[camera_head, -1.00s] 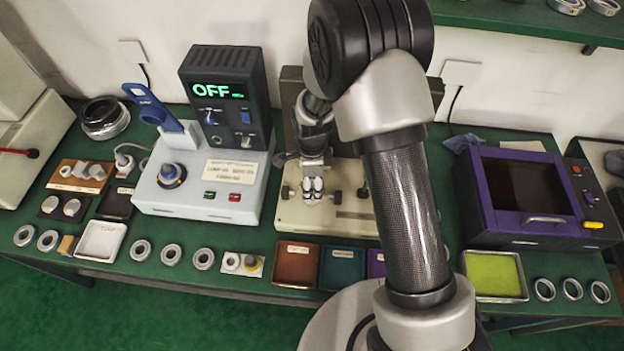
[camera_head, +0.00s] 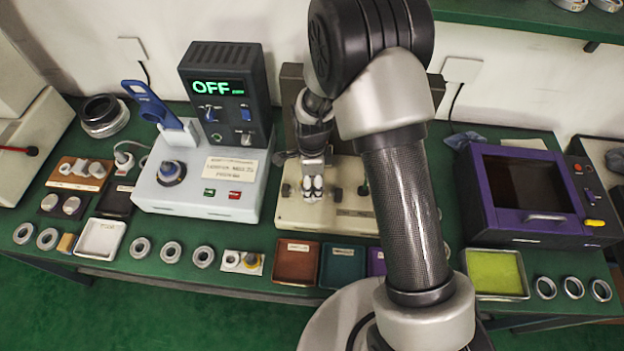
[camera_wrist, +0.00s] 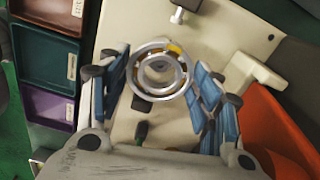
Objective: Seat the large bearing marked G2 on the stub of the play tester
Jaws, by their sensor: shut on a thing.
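My gripper (camera_head: 312,188) is over the cream base of the play tester (camera_head: 345,222) in the head view. In the wrist view my gripper (camera_wrist: 160,85) has its blue-padded fingers shut on a large silver bearing (camera_wrist: 137,80), with a small yellow patch on its upper right. A grey round end, apparently the stub (camera_wrist: 157,72), shows through the bearing's hole. I cannot tell whether the bearing is around it or above it. No G2 mark is readable. In the head view the bearing is hidden by the gripper and arm.
Brown (camera_head: 297,262), teal (camera_head: 342,268) and purple trays lie in front of the tester. A control box showing OFF (camera_head: 225,95) stands left, a purple-framed box (camera_head: 535,195) right. Several loose rings lie along the front edge. An orange part (camera_wrist: 275,125) is close right in the wrist view.

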